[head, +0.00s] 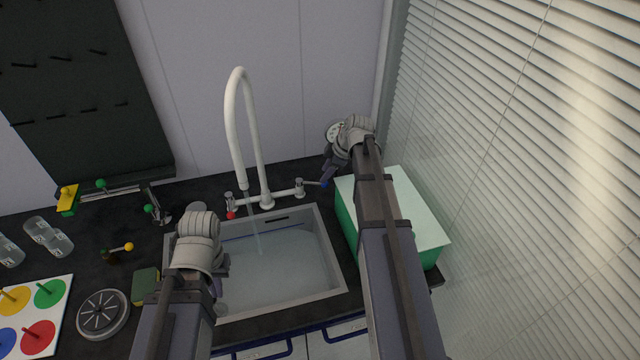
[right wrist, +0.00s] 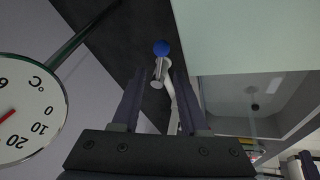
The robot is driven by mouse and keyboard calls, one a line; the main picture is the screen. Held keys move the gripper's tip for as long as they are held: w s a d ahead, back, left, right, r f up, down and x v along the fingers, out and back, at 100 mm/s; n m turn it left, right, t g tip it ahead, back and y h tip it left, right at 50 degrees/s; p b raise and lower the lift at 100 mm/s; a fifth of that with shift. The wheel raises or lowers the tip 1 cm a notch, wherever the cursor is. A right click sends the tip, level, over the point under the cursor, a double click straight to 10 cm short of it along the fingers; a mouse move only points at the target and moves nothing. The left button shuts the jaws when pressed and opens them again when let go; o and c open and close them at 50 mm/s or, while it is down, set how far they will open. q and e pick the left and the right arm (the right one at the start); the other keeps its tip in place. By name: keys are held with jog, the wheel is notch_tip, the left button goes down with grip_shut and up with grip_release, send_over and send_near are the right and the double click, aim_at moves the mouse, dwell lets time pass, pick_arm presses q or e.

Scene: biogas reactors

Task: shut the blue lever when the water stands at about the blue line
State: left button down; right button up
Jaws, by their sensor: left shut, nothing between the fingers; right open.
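The blue lever (head: 324,184) sits at the right end of the tap (head: 266,200). In the right wrist view, its blue ball (right wrist: 161,48) lies ahead of my right gripper (right wrist: 157,82), between the lines of its open fingers. In the head view my right gripper (head: 329,172) is right beside the lever; contact is unclear. A thin stream falls from the spout into the sink (head: 335,262). The blue line (head: 240,235) shows on the sink's back wall, close to the water (head: 275,270); the exact gap is hard to tell. My left gripper (head: 222,268) is shut and empty over the sink's left edge.
A red lever (head: 231,215) is at the tap's left. A green box with a pale top (head: 415,215) stands right of the sink, under my right arm. A sponge (head: 145,284) and strainer (head: 102,314) lie left. A dial (right wrist: 28,112) is near my right wrist.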

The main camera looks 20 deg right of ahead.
aim_at(318, 183)
jog(key=b+x, duration=0.4)
jog(key=x, duration=0.1)
jog(key=shift+w+f, duration=0.15)
jog(key=shift+f, duration=0.2)
grip_shut()
dwell(1.2)
